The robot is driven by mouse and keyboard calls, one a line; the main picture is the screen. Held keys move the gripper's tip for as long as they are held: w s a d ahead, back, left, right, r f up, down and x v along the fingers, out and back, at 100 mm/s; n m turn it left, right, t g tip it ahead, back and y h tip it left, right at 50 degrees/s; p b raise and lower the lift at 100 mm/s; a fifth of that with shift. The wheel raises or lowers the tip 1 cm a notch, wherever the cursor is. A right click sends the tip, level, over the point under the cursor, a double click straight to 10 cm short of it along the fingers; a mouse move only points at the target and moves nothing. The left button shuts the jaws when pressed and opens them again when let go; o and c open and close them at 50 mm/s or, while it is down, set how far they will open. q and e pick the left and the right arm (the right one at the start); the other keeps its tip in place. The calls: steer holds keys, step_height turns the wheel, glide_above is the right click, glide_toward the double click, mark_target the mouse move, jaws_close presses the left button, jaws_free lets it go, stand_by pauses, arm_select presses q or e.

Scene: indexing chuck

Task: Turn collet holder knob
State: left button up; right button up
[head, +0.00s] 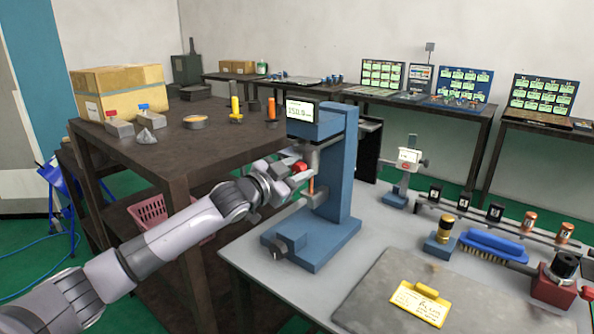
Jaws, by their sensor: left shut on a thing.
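My left gripper (294,178) reaches in from the left to the blue bench machine (337,170). It is shut on a small red part (300,167) at the machine's front, beside the spindle; the fingers partly hide this part, so I cannot tell its full shape. A thin orange rod (311,186) stands just right of the fingers. A red block with a black round top (556,283) stands at the right edge of the grey table, with a small red knob (587,293) on its side; no gripper is near it. I cannot tell which part is the collet holder. My right gripper is out of view.
The grey table (270,265) also bears a blue brush (494,245), a dial gauge stand (405,170), a rack of several small cylinders (495,212) and a yellow tag (420,303) on a dark mat (375,300). A brown bench (175,160) with boxes stands left.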

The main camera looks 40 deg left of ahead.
mark_target(296, 172)
arm_select(q)
steer(key=o, duration=1)
steer(key=shift+o, duration=0.2)
steer(key=shift+s, duration=0.1)
steer(key=s, duration=0.1)
steer(key=s+b, duration=0.1)
steer(key=s, duration=0.3)
steer(key=shift+s+a+f+b, duration=0.1)
steer(key=shift+a+b, duration=0.2)
steer(key=shift+b, duration=0.05)
steer(key=shift+s, duration=0.85)
